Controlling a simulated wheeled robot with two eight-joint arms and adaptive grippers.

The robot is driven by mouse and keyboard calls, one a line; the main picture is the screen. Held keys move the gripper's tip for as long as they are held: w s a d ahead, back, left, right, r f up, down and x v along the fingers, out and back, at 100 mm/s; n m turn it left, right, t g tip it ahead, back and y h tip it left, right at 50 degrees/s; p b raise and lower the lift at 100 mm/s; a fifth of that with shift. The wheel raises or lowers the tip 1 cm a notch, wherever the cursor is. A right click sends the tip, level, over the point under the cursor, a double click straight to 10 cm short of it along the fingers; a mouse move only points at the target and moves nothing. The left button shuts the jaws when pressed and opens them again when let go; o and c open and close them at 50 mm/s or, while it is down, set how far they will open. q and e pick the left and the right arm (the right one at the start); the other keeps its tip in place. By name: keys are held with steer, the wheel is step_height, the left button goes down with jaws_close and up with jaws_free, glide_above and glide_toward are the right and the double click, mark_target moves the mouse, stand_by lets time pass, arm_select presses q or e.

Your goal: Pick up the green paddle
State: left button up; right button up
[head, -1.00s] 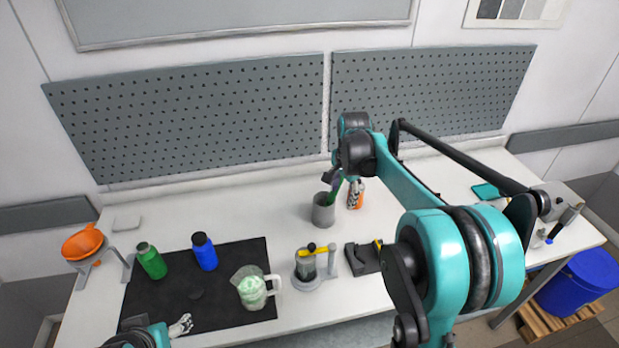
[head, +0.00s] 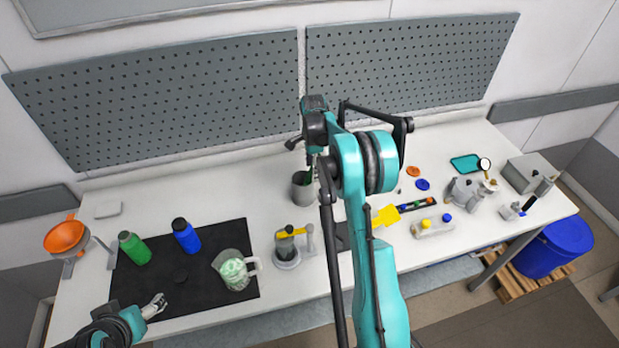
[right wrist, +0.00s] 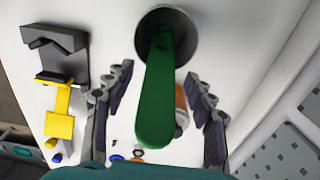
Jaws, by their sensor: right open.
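The green paddle (right wrist: 157,95) stands in a grey cup (head: 302,190), its wide green end sticking up toward the wrist camera. In the head view only a little green shows at the cup's mouth, beside my arm. My right gripper (head: 301,144) is above the cup. In the right wrist view its two fingers (right wrist: 158,85) are open, one on each side of the paddle, with gaps showing between them and it. My left gripper (head: 154,307) is low at the left, by the black mat's front edge; its opening is unclear.
An orange-and-white bottle (right wrist: 182,108) stands close by the cup. A stand with a yellow-topped jar (head: 287,247) is in front of it. A glass beaker (head: 234,271), a blue bottle (head: 186,236) and a green bottle (head: 134,248) are on the black mat (head: 206,290).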

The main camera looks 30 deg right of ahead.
steer(key=shift+f, duration=0.5)
steer(key=shift+c, duration=0.3)
steer(key=c, duration=1.2)
steer(key=shift+r, duration=0.2)
